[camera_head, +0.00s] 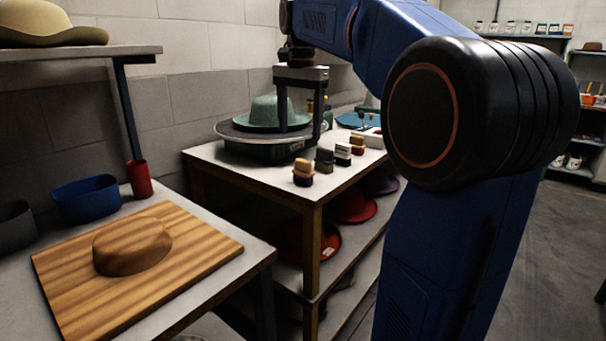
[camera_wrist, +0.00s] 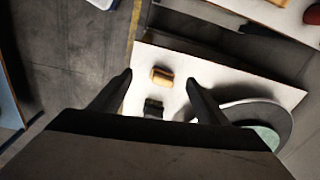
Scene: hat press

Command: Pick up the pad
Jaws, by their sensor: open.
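Several small block-shaped pads stand in a row on the white table. The nearest is tan and orange over a dark purple base (camera_head: 303,172); it shows orange in the wrist view (camera_wrist: 162,76). Behind it are a grey and black pad (camera_head: 324,161), a pale and black pad (camera_head: 342,155) and a red-brown pad (camera_head: 357,145). A dark pad (camera_wrist: 153,108) also shows in the wrist view. My gripper (camera_head: 301,130) points down, open and empty, above the table. In the wrist view the orange pad appears between my fingertips (camera_wrist: 159,79), below them; the height gap is unclear.
A green hat (camera_head: 270,110) sits on a round press plate (camera_head: 232,131) beside the pads. A wooden board (camera_head: 200,240) with a brown hat block (camera_head: 132,246) lies on the nearer table. Grey floor (camera_head: 560,240) is open at right.

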